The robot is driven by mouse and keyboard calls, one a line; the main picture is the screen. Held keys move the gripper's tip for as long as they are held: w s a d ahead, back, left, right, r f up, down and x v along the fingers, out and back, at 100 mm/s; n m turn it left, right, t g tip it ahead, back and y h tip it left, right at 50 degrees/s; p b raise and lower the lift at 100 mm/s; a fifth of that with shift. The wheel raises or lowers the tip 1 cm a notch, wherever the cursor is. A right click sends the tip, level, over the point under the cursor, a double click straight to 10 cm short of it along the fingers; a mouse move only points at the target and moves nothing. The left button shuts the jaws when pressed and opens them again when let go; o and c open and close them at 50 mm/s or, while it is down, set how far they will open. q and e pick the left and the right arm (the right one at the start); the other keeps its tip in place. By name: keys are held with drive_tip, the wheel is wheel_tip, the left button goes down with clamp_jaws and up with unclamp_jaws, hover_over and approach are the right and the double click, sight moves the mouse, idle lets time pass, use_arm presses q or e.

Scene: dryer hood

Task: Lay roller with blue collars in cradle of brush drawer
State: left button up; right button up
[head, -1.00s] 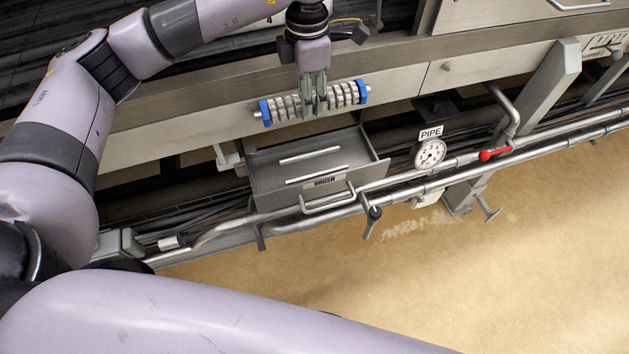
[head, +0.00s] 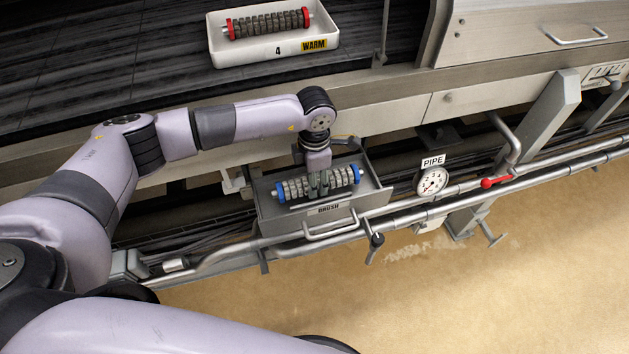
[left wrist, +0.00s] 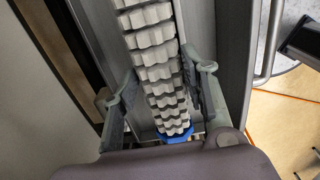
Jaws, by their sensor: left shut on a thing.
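The roller with blue collars (head: 296,187) is grey and ribbed, with a blue collar at each end. My left gripper (head: 318,190) is shut on its middle and holds it lengthwise inside the open brush drawer (head: 374,202). In the left wrist view the ribbed roller (left wrist: 158,58) runs between the two fingers (left wrist: 160,95), with one blue collar near the drawer's end. The roller covers most of the cradle, and I cannot tell whether it rests on it. My right gripper is not in view.
A white tray (head: 262,54) marked WARM holds a roller with red collars (head: 268,24) on the dark belt (head: 110,50). A pipe gauge (head: 432,181), a red-handled lever (head: 494,182) and pipes lie right of the drawer. The drawer handle (head: 330,229) faces the open floor.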

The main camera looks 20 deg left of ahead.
use_arm(q)
wheel_tip(320, 180, down, 2)
drive_tip(key=shift+f, duration=0.25)
drive_tip(key=o, duration=1.1)
drive_tip(key=shift+c, duration=0.2)
drive_tip(key=o, duration=0.4)
drive_tip(key=shift+c, duration=0.2)
drive_tip(key=shift+r, duration=0.1)
drive_tip(key=shift+r, duration=0.15)
wheel_tip(320, 180, up, 12)
drive_tip(key=shift+b, duration=0.8)
